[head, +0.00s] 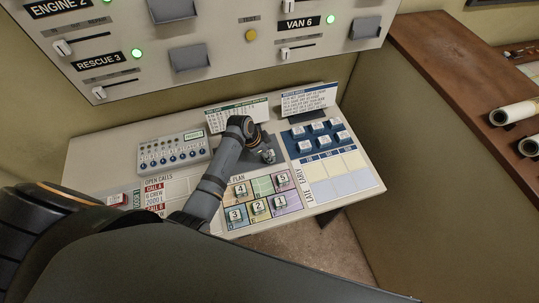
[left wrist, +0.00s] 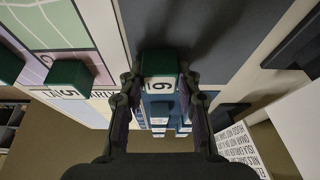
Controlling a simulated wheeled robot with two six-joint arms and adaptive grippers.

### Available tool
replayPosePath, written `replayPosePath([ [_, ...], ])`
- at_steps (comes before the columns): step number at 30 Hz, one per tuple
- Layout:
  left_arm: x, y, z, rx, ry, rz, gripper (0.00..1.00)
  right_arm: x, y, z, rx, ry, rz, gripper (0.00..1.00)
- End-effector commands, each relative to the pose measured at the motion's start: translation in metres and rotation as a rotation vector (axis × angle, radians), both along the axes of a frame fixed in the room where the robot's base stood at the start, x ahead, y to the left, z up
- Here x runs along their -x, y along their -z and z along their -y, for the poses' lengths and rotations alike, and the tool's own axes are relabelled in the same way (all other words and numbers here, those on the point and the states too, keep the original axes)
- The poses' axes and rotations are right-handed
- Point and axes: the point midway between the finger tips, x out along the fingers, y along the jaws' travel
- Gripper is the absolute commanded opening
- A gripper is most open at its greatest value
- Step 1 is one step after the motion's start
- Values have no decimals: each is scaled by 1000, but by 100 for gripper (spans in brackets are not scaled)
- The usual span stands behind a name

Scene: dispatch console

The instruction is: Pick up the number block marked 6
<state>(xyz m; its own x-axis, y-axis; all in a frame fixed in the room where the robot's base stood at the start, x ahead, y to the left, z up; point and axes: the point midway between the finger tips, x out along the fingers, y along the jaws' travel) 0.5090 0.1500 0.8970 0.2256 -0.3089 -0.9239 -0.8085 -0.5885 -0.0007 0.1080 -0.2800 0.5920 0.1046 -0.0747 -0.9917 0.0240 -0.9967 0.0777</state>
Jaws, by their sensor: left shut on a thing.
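The green number block marked 6 (left wrist: 160,64) sits between the fingers of my left gripper (left wrist: 163,88) in the left wrist view. The gripper is shut on it, with its white numbered face toward the camera. In the head view my left gripper (head: 267,155) is over a dark area of the console, left of the blue tray. The block is mostly hidden there by the gripper. I cannot tell whether it touches the surface. My right gripper is in neither view.
Blocks 4 (head: 240,189), 5 (head: 283,179), 3 (head: 235,214), 2 (head: 258,207) and 1 (head: 279,203) stand on the coloured plan. A blue tray (head: 291,148) holds several labelled blocks. A grey button unit (head: 170,153) and upright cards (head: 309,98) line the back.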

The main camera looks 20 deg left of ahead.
Motion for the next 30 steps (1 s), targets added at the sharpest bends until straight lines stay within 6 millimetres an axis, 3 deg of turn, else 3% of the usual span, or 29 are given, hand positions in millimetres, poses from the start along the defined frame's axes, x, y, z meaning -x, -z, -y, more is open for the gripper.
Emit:
replayPosePath([
  [8, 0, -8, 0, -1, 0, -1, 9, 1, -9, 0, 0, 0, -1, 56],
  [15, 1, -45, 0, 1, 0, 1, 9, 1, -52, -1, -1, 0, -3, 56],
  [17, 16, -59, 4, 1, 1, -1, 9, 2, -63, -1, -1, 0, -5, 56],
  [19, 28, -64, 7, 2, 0, 2, 9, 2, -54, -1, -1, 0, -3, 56],
  [23, 54, -94, 11, 3, -1, 1, 9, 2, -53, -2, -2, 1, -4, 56],
  [30, 114, -119, 24, 4, -2, -2, 9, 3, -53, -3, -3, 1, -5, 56],
])
